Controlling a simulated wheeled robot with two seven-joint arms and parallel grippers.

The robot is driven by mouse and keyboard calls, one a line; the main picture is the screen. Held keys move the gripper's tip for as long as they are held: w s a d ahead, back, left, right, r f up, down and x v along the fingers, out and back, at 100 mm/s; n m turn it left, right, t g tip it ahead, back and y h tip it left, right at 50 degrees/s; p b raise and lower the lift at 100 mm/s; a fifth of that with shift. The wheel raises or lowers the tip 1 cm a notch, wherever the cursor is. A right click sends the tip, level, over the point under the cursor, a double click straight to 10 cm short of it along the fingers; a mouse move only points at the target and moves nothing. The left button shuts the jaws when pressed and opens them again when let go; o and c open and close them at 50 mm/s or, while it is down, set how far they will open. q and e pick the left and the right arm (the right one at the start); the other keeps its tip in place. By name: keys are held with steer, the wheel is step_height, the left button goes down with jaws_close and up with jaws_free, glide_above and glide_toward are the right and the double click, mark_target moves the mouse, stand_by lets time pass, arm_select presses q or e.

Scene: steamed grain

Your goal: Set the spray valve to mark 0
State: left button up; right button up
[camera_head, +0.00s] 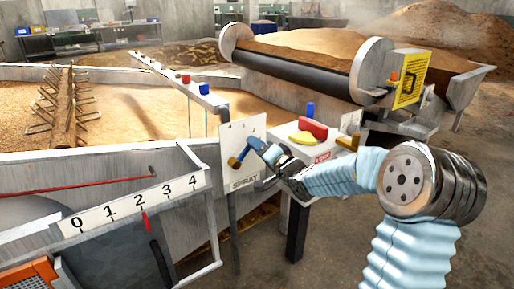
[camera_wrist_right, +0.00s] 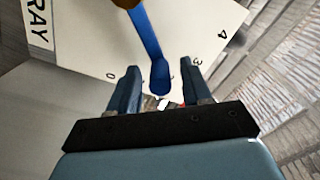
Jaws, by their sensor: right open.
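The spray valve is a blue lever (camera_head: 243,153) on a brass-coloured hub, mounted on a white panel (camera_head: 226,160) labelled SPRAY. In the right wrist view the lever (camera_wrist_right: 148,35) runs down from the hub, and its rounded end lies between my two fingers. Marks 0, 3 and 4 show on the panel (camera_wrist_right: 85,40); 0 is left of the lever, 3 and 4 right. The marks near the lever's end are mostly hidden. My right gripper (camera_wrist_right: 162,85) is open around the lever's end; I cannot tell whether a finger touches it. My left gripper is out of view.
A white scale (camera_head: 130,205) numbered 0 to 4 stands at the front left, with a red pointer (camera_head: 145,221) near 2. A grain bed and a roller (camera_head: 300,70) lie behind.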

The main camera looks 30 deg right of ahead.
steer(key=shift+w, duration=0.45)
steer(key=shift+c, duration=0.5)
jaws_close()
